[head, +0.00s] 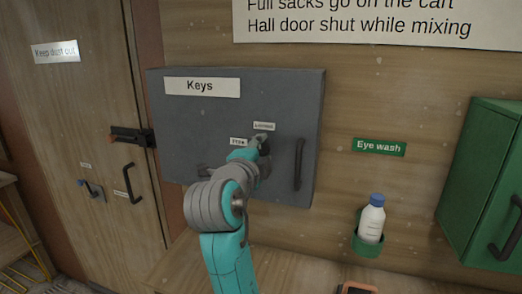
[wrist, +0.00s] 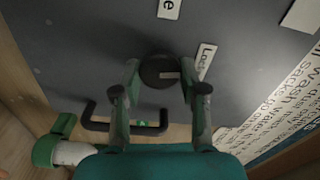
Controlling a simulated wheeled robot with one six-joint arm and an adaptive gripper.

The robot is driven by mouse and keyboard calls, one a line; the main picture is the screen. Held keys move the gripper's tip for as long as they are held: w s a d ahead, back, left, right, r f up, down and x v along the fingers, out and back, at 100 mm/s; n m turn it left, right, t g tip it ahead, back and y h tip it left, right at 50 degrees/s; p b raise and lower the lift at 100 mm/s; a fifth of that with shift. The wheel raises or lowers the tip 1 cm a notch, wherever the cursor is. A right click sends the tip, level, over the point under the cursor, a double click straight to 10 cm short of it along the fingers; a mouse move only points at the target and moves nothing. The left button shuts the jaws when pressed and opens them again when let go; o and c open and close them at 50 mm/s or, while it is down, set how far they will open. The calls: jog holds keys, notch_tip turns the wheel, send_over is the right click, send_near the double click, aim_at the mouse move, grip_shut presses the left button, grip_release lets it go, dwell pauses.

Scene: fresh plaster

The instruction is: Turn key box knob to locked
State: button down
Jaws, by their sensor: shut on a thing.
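The other label (wrist: 168,8), partly cut off, is at the top. My gripper (wrist: 158,78) is shut on the knob. In the head view my gripper (head: 262,146) is at the box door just below the small labels and hides the knob.
A dark bar handle (head: 298,165) stands on the box door right of my gripper. An eye wash bottle (head: 371,222) sits in a green holder to the right. A green cabinet (head: 490,180) is at the far right, and a door with a latch (head: 130,137) is at left.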

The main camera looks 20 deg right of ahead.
jog(key=shift+f+m, duration=0.1)
jog(key=shift+m, duration=1)
jog(key=c, duration=0.7)
grip_release()
jog(key=shift+o, duration=0.2)
jog(key=v, duration=1.2)
